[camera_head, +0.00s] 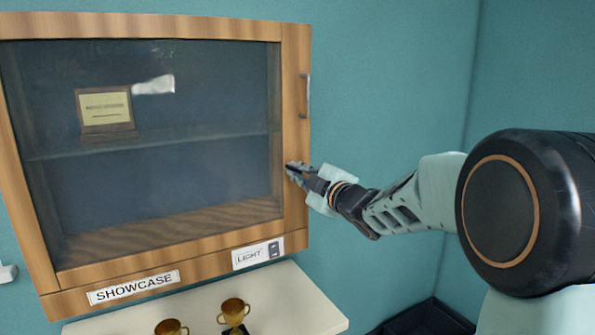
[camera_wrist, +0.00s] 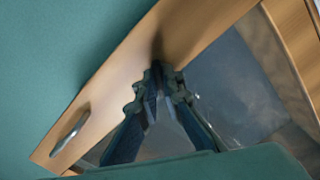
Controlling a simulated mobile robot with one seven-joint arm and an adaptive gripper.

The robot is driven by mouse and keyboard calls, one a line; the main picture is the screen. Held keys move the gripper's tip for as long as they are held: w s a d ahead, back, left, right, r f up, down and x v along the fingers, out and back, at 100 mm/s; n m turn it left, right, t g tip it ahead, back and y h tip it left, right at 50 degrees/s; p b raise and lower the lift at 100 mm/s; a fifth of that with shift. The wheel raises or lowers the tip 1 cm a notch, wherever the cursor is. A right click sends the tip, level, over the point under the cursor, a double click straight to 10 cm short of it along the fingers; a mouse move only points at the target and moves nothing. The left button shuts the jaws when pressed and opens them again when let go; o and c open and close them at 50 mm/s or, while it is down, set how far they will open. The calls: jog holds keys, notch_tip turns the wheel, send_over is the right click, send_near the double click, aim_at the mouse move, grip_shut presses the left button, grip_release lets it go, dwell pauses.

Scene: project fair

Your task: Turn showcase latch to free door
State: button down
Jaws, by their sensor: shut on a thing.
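The showcase (camera_head: 180,262) is a wooden wall cabinet with a glass-fronted door, which looks closed. My gripper (camera_head: 292,172) is at the right side of the door frame, below the handle. In the wrist view my gripper (camera_wrist: 161,72) has its fingertips close together against the wooden frame (camera_wrist: 190,35). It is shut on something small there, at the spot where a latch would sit. The latch itself is hidden by the fingers, so its angle cannot be told. The metal door handle (camera_head: 305,96) also shows in the wrist view (camera_wrist: 70,130), apart from the fingers.
A plaque (camera_head: 104,107) stands on the glass shelf inside. A light switch (camera_head: 273,250) is on the lower frame. Gold trophies (camera_head: 234,311) stand on a white shelf (camera_head: 300,305) below. The teal wall (camera_head: 400,70) to the right is bare.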

jog(key=m+p, duration=0.1)
jog(key=m, duration=0.2)
jog(key=m+p, duration=0.1)
jog(key=m, duration=0.2)
jog(key=shift+r+m, duration=0.2)
jog(key=shift+m, duration=0.1)
jog(key=m+p, duration=0.2)
jog(key=m, duration=0.3)
jog(key=shift+p, duration=0.3)
jog(key=shift+f+m, duration=0.1)
jog(key=shift+m, duration=0.3)
jog(key=c, duration=2.1)
grip_release()
jog(key=v, duration=1.2)
